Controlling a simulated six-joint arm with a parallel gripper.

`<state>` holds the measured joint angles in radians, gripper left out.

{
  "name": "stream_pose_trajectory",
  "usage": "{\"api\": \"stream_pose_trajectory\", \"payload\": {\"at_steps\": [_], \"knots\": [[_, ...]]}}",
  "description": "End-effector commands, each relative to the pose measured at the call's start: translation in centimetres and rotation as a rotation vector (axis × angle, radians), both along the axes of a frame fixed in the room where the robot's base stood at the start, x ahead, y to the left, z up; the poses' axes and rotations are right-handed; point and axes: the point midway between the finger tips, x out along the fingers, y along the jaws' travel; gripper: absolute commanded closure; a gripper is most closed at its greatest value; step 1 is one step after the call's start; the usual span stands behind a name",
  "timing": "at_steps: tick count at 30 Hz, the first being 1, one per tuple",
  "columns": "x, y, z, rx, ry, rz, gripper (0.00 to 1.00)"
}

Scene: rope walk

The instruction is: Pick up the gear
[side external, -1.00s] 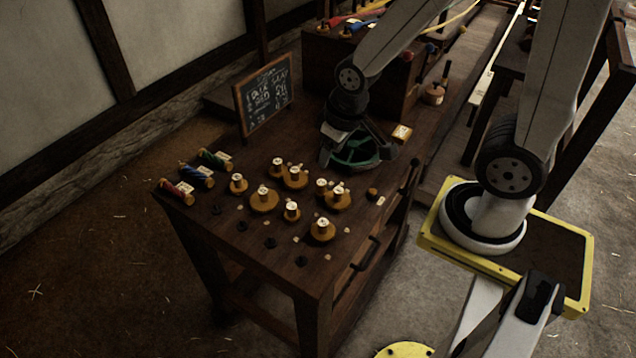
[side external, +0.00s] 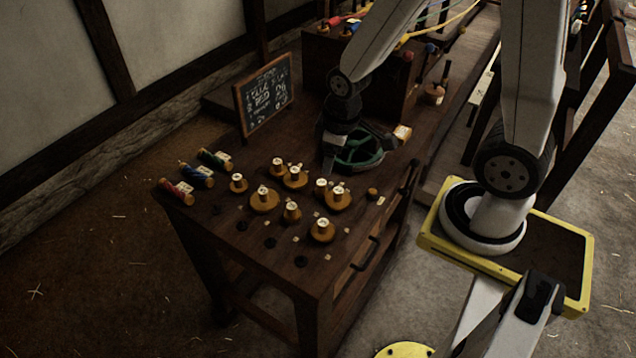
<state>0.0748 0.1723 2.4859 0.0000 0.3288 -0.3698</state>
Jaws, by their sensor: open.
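A dark green spoked wheel (side external: 358,158), which looks like a gear, lies on the far part of the dark wooden table (side external: 225,262). My gripper (side external: 354,150) is open right over it, with one finger at its left side and the other behind its right side. I cannot tell whether the fingers touch it, and my gripper hides part of its rim. Several small brass-coloured round pieces with pale tops, such as a wide one (side external: 264,202), stand on the near part of the table. I cannot tell whether these are gears too.
A chalkboard (side external: 264,97) stands at the table's back left edge. Red, blue and green spools (side external: 195,175) lie at the left. A dark wooden cabinet (side external: 400,100) stands behind.

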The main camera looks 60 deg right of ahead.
Motion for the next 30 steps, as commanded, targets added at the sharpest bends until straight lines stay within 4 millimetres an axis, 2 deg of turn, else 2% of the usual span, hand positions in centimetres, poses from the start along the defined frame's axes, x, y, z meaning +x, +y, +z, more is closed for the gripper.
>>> {"api": "stream_pose_trajectory", "payload": {"at_steps": [9,15,21,30], "knots": [[0.6,-2.9,-4.7,-0.035,0.099,0.344,0.23],[0.5,-4.2,-7.0,-0.036,0.14,0.52,0.23],[0.5,-4.7,-7.9,-0.035,0.152,0.596,0.23],[0.5,-4.7,-8.4,-0.035,0.154,0.602,0.23]]}}
